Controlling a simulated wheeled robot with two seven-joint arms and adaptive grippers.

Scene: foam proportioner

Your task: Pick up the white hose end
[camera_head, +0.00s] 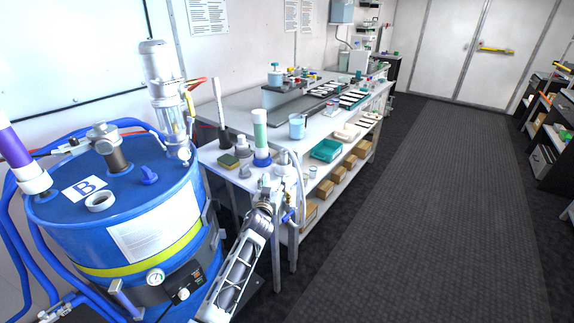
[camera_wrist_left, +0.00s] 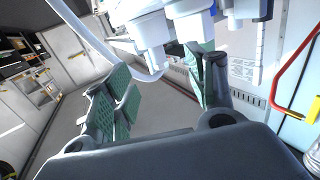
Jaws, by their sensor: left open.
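The white hose curves down the upper left of the left wrist view (camera_wrist_left: 95,42). White cylindrical fittings (camera_wrist_left: 151,35), apparently at its end, hang at the top of that view, just beyond and above my fingertips. In the head view, a white hose (camera_head: 300,190) loops down beside the bench's near end. My left gripper (camera_wrist_left: 162,95) is open, with green-padded fingers spread apart and nothing visible between them. In the head view the left gripper (camera_head: 275,188) is small and overlaps white parts, so contact cannot be told. My right gripper is not in view.
A blue drum marked B (camera_head: 150,228) with hoses and a pump (camera_head: 163,85) stands at the left. A workbench (camera_head: 219,105) with bottles and trays runs behind the gripper. The dark floor aisle (camera_head: 425,220) at the right is clear.

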